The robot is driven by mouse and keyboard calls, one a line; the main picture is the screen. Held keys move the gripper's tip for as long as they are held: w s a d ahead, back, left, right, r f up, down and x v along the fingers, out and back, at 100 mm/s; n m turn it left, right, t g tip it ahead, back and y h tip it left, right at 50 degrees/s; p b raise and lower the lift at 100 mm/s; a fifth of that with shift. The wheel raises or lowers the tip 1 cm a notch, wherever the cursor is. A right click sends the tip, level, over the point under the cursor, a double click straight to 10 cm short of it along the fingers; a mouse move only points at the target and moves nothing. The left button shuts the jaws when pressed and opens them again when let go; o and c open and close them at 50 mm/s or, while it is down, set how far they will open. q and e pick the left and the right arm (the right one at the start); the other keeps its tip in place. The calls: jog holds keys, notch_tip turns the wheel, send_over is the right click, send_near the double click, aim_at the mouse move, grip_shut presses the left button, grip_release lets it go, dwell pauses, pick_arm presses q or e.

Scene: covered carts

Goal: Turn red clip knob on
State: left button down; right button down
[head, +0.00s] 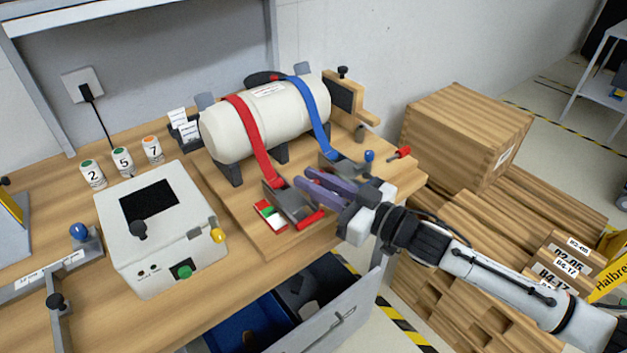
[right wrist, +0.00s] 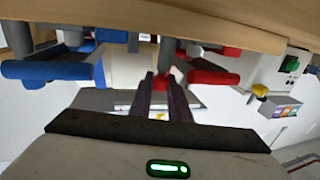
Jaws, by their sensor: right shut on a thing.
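A red strap (head: 252,138) runs over a white cylinder (head: 275,115) down to a grey clip (head: 288,203) with a red lever (head: 311,219). My right gripper (head: 307,181) reaches in from the right, its purple fingers over this clip. In the right wrist view, the fingers are closed around a small red knob (right wrist: 160,82). In the head view the fingers hide this knob. The red lever (right wrist: 212,77) also shows beside the fingers in the wrist view. My left gripper is not in view.
A blue strap (head: 313,115) leads to a second clip with a blue knob (head: 369,155) close behind the gripper. A white box with knobs (head: 165,250) stands to the left. An open drawer (head: 335,318) is below the table's front edge. Wooden crates (head: 465,130) stand right.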

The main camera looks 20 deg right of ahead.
jog(key=n+g+y, duration=0.2)
jog(key=g+y, duration=0.1)
jog(key=shift+w+d+r+n, duration=0.1)
jog(key=shift+w+d+n, duration=0.05)
jog(key=shift+n, duration=0.25)
jog(key=shift+n+g+y+b, duration=0.6)
jog(key=shift+n+g+y, duration=1)
jog(key=shift+g, duration=0.5)
jog(key=shift+s, duration=0.2)
jog(key=c, duration=1.7)
grip_release()
jog(key=shift+o, duration=0.2)
jog(key=b+v, duration=0.1)
jog(key=v, duration=0.3)
jog(key=b+v, duration=0.1)
jog(key=v, duration=0.3)
jog(key=shift+s+d+f, duration=0.1)
jog(key=shift+d+f, duration=0.1)
jog(key=shift+d, duration=0.2)
jog(key=shift+s+d+r, duration=0.15)
jog(key=shift+s+d, duration=0.1)
jog(key=shift+d, duration=0.3)
